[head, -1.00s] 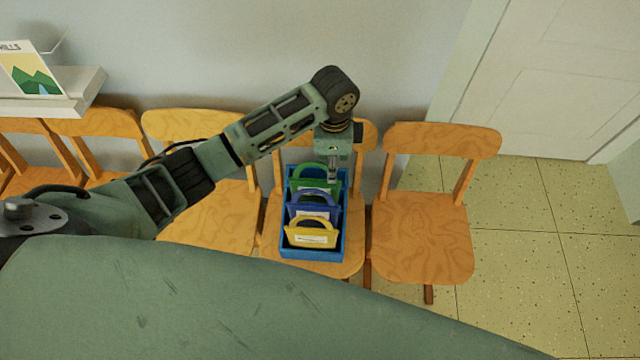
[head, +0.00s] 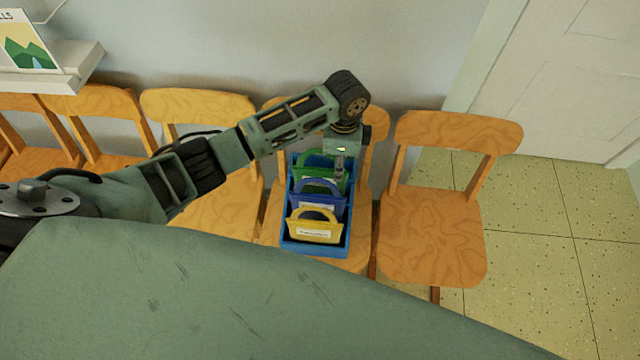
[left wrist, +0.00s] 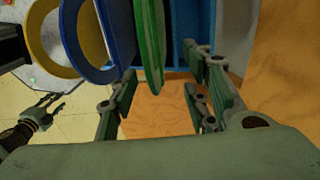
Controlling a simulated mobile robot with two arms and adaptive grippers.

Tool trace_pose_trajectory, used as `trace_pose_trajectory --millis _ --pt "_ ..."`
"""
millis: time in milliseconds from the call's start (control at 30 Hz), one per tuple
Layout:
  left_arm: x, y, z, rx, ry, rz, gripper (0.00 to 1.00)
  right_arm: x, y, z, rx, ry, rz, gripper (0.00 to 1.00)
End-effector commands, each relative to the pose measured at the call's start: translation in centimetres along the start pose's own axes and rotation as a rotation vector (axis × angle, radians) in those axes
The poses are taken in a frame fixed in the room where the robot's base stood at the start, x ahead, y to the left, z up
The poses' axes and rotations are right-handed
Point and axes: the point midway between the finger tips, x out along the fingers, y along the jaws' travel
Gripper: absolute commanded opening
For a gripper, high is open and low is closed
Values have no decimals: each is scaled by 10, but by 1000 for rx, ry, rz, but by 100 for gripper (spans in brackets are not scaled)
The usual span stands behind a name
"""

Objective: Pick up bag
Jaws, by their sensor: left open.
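Three bags stand in a row in a blue crate (head: 346,235) on a wooden chair: a green bag (head: 312,172) at the back, a blue bag (head: 320,203) in the middle and a yellow bag (head: 313,230) in front. My left gripper (head: 340,178) points down at the green bag, partly covering its right side. In the left wrist view the left gripper (left wrist: 160,95) is open, with the green bag (left wrist: 150,45) edge-on in line with the gap between its fingers. Contact is not clear. A gripper-like part, seemingly my right gripper (left wrist: 48,108), shows small at the left.
Wooden chairs flank the crate's chair, an empty one (head: 432,235) on the right and another (head: 205,205) on the left. The wall is close behind. A white shelf (head: 60,78) juts out at the upper left. Tiled floor (head: 530,260) is open at the right.

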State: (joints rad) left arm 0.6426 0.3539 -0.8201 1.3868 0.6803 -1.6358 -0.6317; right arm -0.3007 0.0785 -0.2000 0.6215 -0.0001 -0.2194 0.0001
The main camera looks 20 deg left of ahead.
Motion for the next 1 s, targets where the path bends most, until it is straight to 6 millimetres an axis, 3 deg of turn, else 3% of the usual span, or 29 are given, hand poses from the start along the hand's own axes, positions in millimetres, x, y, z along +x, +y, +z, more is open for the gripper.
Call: trace_pose_trajectory --millis 233,533,1000 --pt "36 3 -1 -1 -1 1 44 0 0 1 1 -2 0 40" --pt "42 2 -1 1 0 -1 44 0 0 1 1 -2 1 40" --pt "42 2 0 0 -1 -1 4 0 1 1 0 -3 1 40"
